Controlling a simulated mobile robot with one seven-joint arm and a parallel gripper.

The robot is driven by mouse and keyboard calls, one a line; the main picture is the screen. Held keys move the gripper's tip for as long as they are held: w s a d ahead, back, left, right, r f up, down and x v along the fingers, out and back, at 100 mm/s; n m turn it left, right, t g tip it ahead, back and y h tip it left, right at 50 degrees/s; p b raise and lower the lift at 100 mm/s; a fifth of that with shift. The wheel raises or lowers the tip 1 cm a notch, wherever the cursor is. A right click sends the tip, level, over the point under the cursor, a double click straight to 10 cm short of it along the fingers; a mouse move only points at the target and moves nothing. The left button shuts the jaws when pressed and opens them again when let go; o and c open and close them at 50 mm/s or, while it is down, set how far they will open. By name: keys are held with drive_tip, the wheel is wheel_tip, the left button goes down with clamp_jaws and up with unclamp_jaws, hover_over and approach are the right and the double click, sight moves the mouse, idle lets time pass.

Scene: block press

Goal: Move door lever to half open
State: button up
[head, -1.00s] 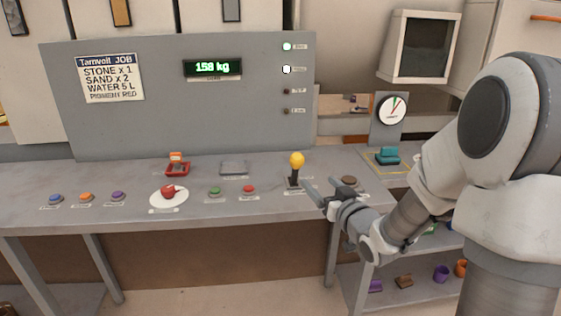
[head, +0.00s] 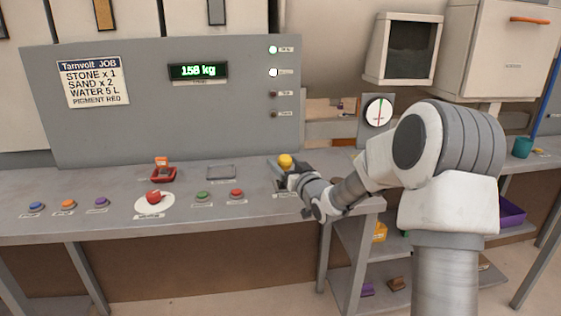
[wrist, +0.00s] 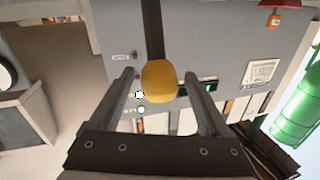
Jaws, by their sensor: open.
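The lever with a yellow knob (head: 285,160) stands at the right end of the console top; its label is unreadable. In the head view my gripper (head: 280,170) is at the lever, just below the knob, and hides most of the shaft. In the wrist view the knob (wrist: 158,80) sits between the two open fingers (wrist: 158,74), with a gap visible on both sides. The dark shaft (wrist: 153,30) runs up from the knob in that view. The fingers do not appear closed on it. The lever's exact tilt is hard to tell.
Red (head: 236,194) and green (head: 203,196) buttons lie left of the lever, with a red mushroom button (head: 154,197) farther left. A grey panel (head: 150,120) with a lit weight display (head: 198,71) rises behind. A round gauge (head: 378,111) stands to the right.

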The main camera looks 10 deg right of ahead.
drive_tip(key=shift+x, duration=1.65)
drive_tip(key=shift+c, duration=0.2)
clamp_jaws()
